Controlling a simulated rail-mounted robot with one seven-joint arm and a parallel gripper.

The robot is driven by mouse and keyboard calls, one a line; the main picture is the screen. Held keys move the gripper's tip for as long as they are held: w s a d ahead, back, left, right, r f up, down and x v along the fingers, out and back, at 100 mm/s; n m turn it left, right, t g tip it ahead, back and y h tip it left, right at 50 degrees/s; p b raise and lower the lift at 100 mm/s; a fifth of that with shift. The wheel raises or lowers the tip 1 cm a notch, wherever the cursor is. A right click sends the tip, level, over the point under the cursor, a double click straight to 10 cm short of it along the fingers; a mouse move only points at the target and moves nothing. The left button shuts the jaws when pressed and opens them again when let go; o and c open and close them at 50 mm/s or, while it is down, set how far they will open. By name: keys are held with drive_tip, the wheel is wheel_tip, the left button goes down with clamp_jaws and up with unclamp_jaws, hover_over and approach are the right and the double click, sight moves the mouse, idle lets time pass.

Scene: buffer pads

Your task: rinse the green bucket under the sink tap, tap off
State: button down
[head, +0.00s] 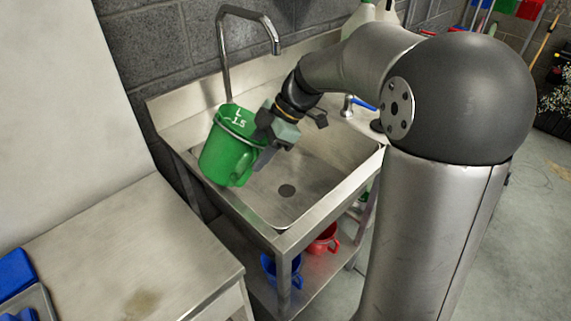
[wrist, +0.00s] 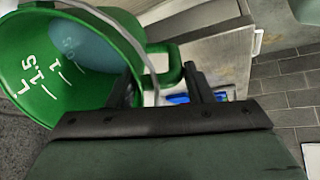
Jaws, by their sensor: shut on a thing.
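The green bucket (head: 222,158) hangs tilted over the left edge of the sink (head: 330,165), in front of the tap. My gripper (head: 266,150) is shut on the bucket's handle, at its right side. In the wrist view the bucket (wrist: 22,60) fills the upper left, with white litre marks inside. A bluish patch shows inside it; I cannot tell if it is water. The steel tap (head: 224,55) arches above, its spout end right of and above the bucket. No water shows falling from the spout. A blue-tipped tap lever (head: 363,104) stands at the sink's back right.
A steel table (head: 130,245) is at the front left, with blue items (head: 16,275) at its edge. A blue container (head: 282,270) and a red one (head: 324,238) stand on the shelf under the sink. The basin looks empty around its drain.

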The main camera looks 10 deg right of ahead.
drive_tip(key=shift+d, duration=0.1)
drive_tip(key=shift+d, duration=0.25)
drive_tip(key=shift+w+d+f+y+p, duration=0.15)
drive_tip(key=shift+d+y, duration=0.1)
drive_tip(key=shift+y, duration=0.25)
drive_tip(key=shift+s+d+f+y+p, duration=0.15)
drive_tip(key=shift+d+y, duration=0.1)
drive_tip(key=shift+y, duration=0.25)
drive_tip(key=shift+w+d+f+g+y+p, duration=0.15)
drive_tip(key=shift+d+f+g+y+p, duration=0.3)
drive_tip(key=shift+y, duration=0.45)
drive_tip(key=shift+w+d+f+g+y+p, duration=0.15)
drive_tip(key=shift+d+y+p, duration=0.2)
drive_tip(key=shift+y+p, duration=0.4)
idle(0.8)
drive_tip(key=shift+f+y+b, duration=0.25)
drive_tip(key=shift+b, duration=0.3)
drive_tip(key=shift+d+f+y+b, duration=0.35)
drive_tip(key=shift+f+b, duration=0.2)
drive_tip(key=shift+b, duration=0.4)
drive_tip(key=shift+d+f+y+b, duration=0.2)
drive_tip(key=shift+f+y+b, duration=0.25)
drive_tip(key=shift+b, duration=0.5)
